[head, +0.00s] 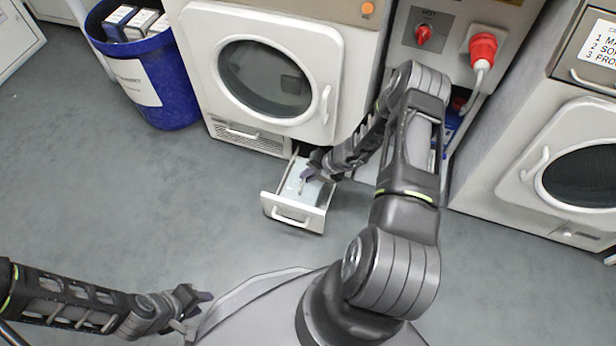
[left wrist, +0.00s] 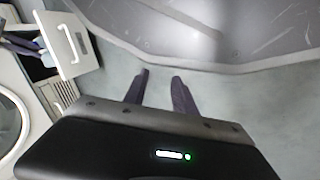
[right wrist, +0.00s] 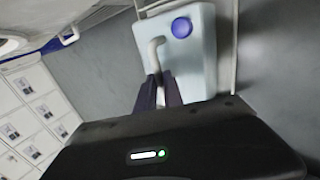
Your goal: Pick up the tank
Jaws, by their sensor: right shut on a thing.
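The tank (right wrist: 200,62) is a pale blue container with a round blue cap (right wrist: 181,27) and a white bar handle (right wrist: 154,50). In the head view the tank (head: 293,188) shows within the pulled-out drawer (head: 292,217) under the dryer, partly hidden by my right gripper. My right gripper (head: 308,177) is shut on the tank's handle; its fingers also show in the right wrist view (right wrist: 161,82). I cannot tell whether the tank is clear of the drawer floor. My left gripper (head: 202,302) is open and empty, low over my base; its parted fingers show in the left wrist view (left wrist: 159,78).
The dryer (head: 205,65) with a round door stands behind the drawer. A blue bin (head: 165,90) holding boxes stands to its left. A red plug (head: 483,46) and red switch (head: 424,34) are at upper right. Another machine (head: 535,150) stands at right. The grey floor at left is clear.

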